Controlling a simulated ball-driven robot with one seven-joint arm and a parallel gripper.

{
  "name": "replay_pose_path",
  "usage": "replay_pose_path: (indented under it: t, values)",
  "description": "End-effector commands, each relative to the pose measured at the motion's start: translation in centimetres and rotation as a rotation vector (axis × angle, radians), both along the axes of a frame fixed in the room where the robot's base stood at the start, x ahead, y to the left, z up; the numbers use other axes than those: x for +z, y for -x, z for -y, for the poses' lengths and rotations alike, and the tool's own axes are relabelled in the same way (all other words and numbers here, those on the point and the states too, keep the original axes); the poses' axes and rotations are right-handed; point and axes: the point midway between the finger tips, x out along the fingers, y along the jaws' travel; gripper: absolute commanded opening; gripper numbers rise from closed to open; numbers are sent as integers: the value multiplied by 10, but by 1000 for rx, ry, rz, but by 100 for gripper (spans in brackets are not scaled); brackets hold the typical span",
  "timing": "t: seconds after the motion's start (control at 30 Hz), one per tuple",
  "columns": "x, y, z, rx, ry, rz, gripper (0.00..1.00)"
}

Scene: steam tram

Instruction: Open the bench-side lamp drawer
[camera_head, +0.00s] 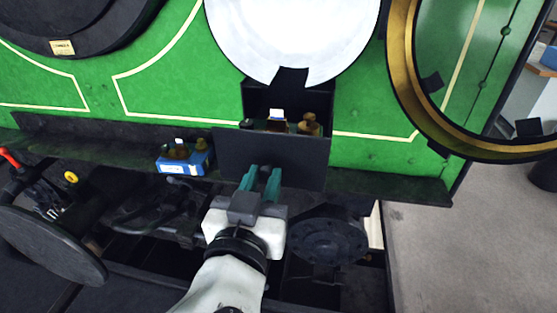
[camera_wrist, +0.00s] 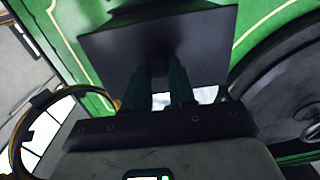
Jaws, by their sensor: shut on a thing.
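The lamp drawer (camera_head: 300,163) is a dark box in the green tram front, below the big white disc. It stands out from the body, and its open top shows a white-topped item (camera_head: 277,120) and a brown item (camera_head: 309,124) inside. My gripper (camera_head: 262,176) has its teal fingers at the middle of the drawer's flat front, shut on its grip, which the fingers hide. In the wrist view the dark drawer front (camera_wrist: 205,42) fills the space ahead of my gripper (camera_wrist: 160,82).
A blue box (camera_head: 185,162) with small bottles stands on the dark ledge (camera_head: 400,186) left of the drawer. A round buffer (camera_head: 328,240) sits below right. A brass ring (camera_head: 403,60) is at the right. Grey floor (camera_head: 440,250) is clear at right.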

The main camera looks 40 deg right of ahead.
Motion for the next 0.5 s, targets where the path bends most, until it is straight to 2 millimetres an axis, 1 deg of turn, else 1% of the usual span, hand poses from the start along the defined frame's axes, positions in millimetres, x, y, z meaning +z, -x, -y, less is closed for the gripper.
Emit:
replay_pose_path:
  t: [0.03,0.1,0.37,0.4,0.5]
  values:
    - [0,5,0,-12,-3,2,0]
    - [0,6,-1,-14,-4,2,0]
    - [0,7,-1,-16,-3,1,0]
    - [0,7,-1,-16,-3,1,29]
    - [0,6,-2,-14,-3,1,38]
